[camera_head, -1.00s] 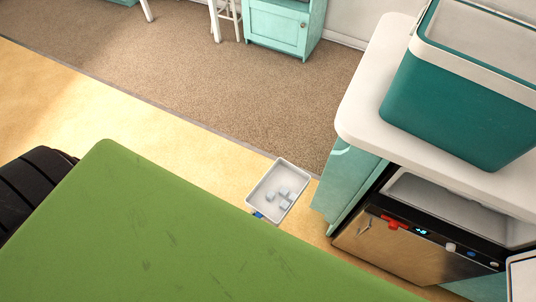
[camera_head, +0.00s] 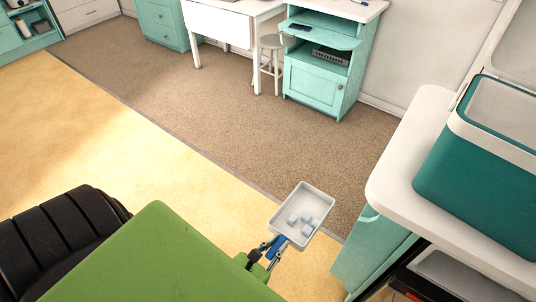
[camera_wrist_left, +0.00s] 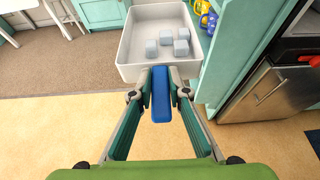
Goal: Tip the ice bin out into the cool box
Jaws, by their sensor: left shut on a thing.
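The ice bin (camera_head: 318,193) is a white shallow tray with several pale ice cubes (camera_head: 304,224) lying in it. It also shows in the left wrist view (camera_wrist_left: 130,52), roughly level, with a blue handle (camera_wrist_left: 161,95). My left gripper (camera_head: 270,250) is shut on that blue handle, and its two fingers sit on either side of it in the left wrist view (camera_wrist_left: 160,88). The cool box (camera_head: 470,180) is teal with a white rim and stands open on the white counter at the right. The bin is to the left of the cool box, apart from it. My right gripper is not in view.
The white counter (camera_head: 400,185) has a rounded corner between the bin and the cool box. Below it, an open appliance (camera_head: 440,270) shows at the lower right. A teal cabinet (camera_head: 318,80), a stool (camera_head: 270,45) and a white table stand farther back. The floor between is clear.

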